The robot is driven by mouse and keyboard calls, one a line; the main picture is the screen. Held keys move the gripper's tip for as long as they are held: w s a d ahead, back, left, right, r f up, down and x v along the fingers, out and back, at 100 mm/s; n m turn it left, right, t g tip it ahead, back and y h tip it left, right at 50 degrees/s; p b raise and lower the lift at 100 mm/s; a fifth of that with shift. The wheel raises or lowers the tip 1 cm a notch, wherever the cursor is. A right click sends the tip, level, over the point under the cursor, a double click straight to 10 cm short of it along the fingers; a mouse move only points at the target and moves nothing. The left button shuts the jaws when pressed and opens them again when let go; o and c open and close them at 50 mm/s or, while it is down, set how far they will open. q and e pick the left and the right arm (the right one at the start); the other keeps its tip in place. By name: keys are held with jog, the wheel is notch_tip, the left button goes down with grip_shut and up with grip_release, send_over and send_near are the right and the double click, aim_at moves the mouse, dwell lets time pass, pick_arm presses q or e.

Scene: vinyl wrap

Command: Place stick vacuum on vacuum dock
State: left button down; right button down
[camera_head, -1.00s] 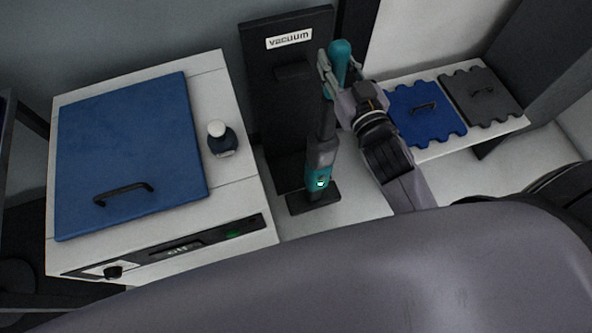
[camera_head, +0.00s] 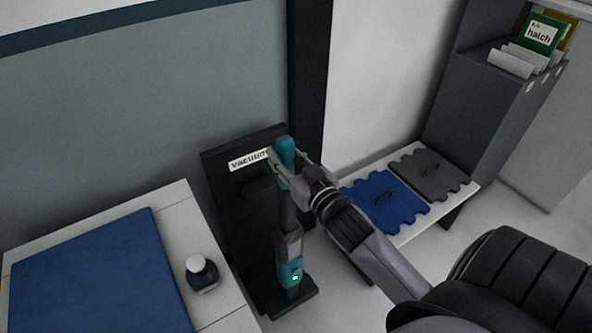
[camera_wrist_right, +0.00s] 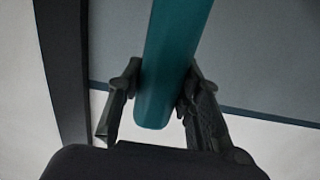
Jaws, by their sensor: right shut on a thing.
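The stick vacuum (camera_head: 289,245), teal and dark grey with a small lit green light low on its body, stands nearly upright in front of the vacuum dock (camera_head: 222,185). The dock is a dark panel with a "vacuum" label and a flat base. My right gripper (camera_head: 282,168) is shut on the teal handle near the vacuum's top. In the right wrist view, the teal handle (camera_wrist_right: 170,70) lies between both fingers. The vacuum's lower end is over the dock base; I cannot tell whether it touches the base or the panel. My left gripper is not in view.
A white cabinet (camera_head: 176,215) with a blue lid and a small dark bottle (camera_head: 201,274) stands to the left. A low white bench (camera_head: 408,232) with blue and grey notched panels is to the right. A dark file holder (camera_head: 490,85) stands behind it.

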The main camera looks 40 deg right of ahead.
jog(key=w, duration=1.2)
notch_tip(320, 180, down, 6)
jog(key=shift+w+d+f, duration=0.2)
jog(key=shift+w+d, duration=0.1)
jog(key=c, duration=1.6)
grip_release()
jog(key=shift+s+f, duration=0.1)
jog(key=shift+f, duration=0.2)
jog(key=o, duration=0.5)
jog(key=shift+s, duration=0.1)
